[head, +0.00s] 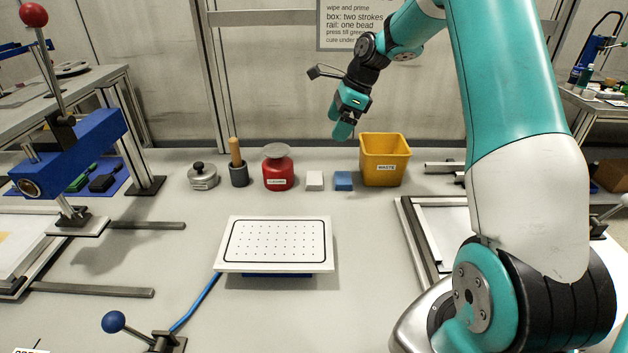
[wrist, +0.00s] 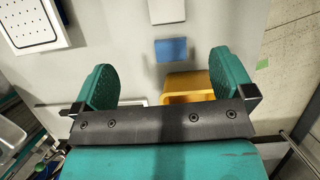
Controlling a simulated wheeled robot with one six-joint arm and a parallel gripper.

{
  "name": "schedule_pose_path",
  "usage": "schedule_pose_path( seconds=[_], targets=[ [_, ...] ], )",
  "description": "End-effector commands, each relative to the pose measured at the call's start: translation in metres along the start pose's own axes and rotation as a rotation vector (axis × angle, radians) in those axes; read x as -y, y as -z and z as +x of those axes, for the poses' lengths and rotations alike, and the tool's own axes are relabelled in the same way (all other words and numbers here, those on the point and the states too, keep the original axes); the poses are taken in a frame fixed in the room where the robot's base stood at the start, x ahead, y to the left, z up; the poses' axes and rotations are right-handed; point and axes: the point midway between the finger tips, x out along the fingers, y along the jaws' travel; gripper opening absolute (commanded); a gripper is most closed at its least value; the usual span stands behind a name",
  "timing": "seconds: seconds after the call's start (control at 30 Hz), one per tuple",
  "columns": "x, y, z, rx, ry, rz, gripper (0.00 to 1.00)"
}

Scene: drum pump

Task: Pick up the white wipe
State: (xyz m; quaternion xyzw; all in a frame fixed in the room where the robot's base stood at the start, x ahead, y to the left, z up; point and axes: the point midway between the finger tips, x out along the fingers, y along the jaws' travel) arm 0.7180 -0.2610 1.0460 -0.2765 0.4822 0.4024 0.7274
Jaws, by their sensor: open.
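The white wipe (head: 314,180) is a small white block on the table, between the red can and a blue block. In the wrist view the white wipe (wrist: 167,10) is at the top edge, partly cut off, beyond the blue block. My gripper (head: 343,130) is in the air above the back of the table, up and to the right of the wipe. In the wrist view its two teal fingers (wrist: 165,76) are wide apart with nothing held between them.
The blue block (head: 343,181) sits just right of the wipe, beside the yellow waste bin (head: 384,163). The red can (head: 278,173) stands just left of the wipe. A white dotted plate (head: 276,242) lies in front. The table between the plate and the wipe is clear.

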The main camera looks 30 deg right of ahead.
Motion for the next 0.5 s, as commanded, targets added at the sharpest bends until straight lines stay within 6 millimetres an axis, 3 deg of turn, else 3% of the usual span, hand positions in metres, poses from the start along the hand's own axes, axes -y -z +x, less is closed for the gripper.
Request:
schedule_pose_path(
  seconds=[0.17,0.5],
  targets=[
    [0.005,0.006,0.024,0.001,-0.002,0.051,1.00],
    [0.005,0.006,0.098,0.000,-0.002,0.047,1.00]
  ],
)
